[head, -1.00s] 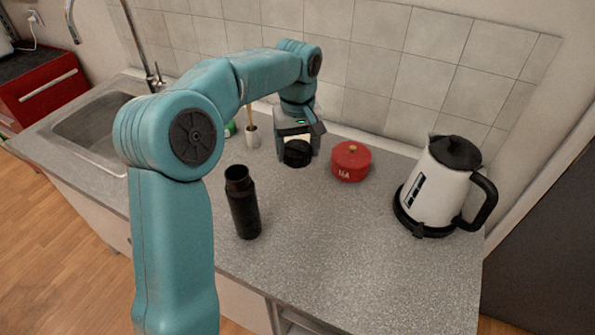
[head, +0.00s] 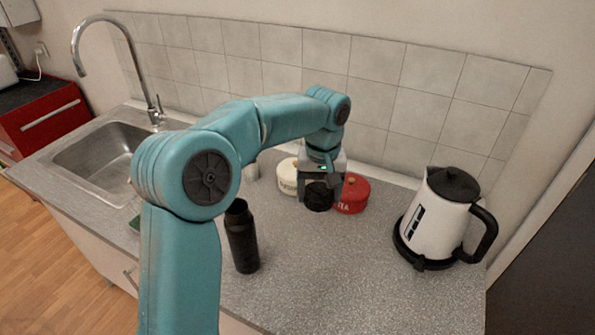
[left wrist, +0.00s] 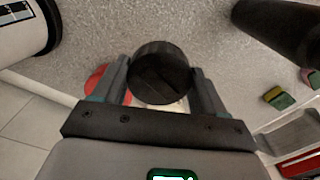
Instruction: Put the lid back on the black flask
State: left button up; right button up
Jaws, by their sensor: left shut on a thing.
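The black flask (head: 241,238) stands upright and open-topped on the grey counter, left of centre in the head view. Its dark body also shows at the top right of the left wrist view (left wrist: 283,27). My left gripper (head: 320,183) is shut on the round black lid (head: 319,197), behind and to the right of the flask, apart from it. In the left wrist view the lid (left wrist: 160,70) sits between the two fingers. Its height above the counter is hard to tell. My right gripper is not in view.
A red tin (head: 353,196) and a cream tin (head: 288,177) stand close by the left gripper. A white kettle (head: 438,217) stands at the right. The sink (head: 100,160) and tap are at the left. The counter between flask and kettle is clear.

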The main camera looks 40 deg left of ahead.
pick_arm(q)
jog(key=d+f+m, duration=0.2)
jog(key=d+f, duration=0.1)
jog(key=d, duration=0.2)
jog(key=s+d+f+m, duration=0.1)
jog(key=d+f+m, duration=0.2)
jog(key=d+f, duration=0.1)
jog(key=s+d+f+m, duration=0.1)
jog(key=d+f+m, duration=0.2)
jog(key=d, duration=0.2)
jog(key=shift+d+f, duration=0.4)
